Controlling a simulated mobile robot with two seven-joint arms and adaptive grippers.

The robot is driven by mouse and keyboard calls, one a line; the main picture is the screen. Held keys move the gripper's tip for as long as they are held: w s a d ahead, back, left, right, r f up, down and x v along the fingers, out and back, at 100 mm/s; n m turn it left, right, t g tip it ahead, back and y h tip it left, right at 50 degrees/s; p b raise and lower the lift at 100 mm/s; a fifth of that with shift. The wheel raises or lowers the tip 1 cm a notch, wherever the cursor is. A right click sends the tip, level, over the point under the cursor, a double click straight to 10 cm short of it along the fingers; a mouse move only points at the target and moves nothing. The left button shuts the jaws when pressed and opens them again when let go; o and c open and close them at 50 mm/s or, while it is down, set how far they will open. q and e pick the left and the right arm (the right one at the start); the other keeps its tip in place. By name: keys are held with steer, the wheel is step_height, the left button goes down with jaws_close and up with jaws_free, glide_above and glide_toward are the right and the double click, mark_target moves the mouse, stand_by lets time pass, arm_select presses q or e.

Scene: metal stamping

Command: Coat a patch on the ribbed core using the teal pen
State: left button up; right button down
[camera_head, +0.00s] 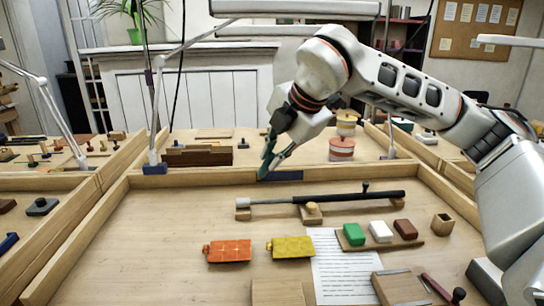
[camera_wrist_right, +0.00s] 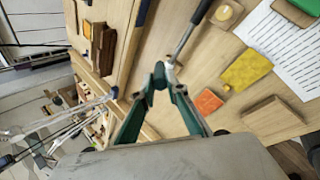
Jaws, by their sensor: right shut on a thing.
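My right gripper (camera_head: 267,168) hangs over the back edge of the work tray. Its teal fingers are closed together at the tips, as the right wrist view also shows (camera_wrist_right: 159,82). A small dark teal thing (camera_wrist_right: 159,70) is between the tips. I cannot make out whether it is the teal pen, and no other teal pen is visible. I cannot identify the ribbed core for certain. An orange block (camera_head: 229,251) and a yellow block (camera_head: 291,247) with patterned tops lie in the tray, in front of the gripper and apart from it. My left gripper is not in view.
A black-handled rod (camera_head: 335,198) lies across wooden rests behind the blocks. Green (camera_head: 353,234), white (camera_head: 380,231) and brown (camera_head: 405,229) blocks stand at the right, near a printed sheet (camera_head: 342,280). The tray's left part is clear.

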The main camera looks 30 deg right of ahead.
step_height(320, 180, down, 6)
steer(key=b, duration=0.4)
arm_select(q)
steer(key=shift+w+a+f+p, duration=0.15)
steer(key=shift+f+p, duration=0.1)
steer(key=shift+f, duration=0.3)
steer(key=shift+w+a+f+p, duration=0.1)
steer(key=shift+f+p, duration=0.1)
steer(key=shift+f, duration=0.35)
arm_select(e)
steer(key=s+d+r, duration=0.1)
steer(key=s+d, duration=0.1)
steer(key=d, duration=0.4)
steer(key=shift+s, duration=0.4)
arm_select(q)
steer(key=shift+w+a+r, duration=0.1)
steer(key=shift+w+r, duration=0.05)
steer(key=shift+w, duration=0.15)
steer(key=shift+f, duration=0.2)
arm_select(e)
steer(key=shift+f, duration=0.3)
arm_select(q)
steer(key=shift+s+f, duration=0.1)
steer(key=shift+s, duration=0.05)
arm_select(e)
steer(key=shift+f, duration=0.1)
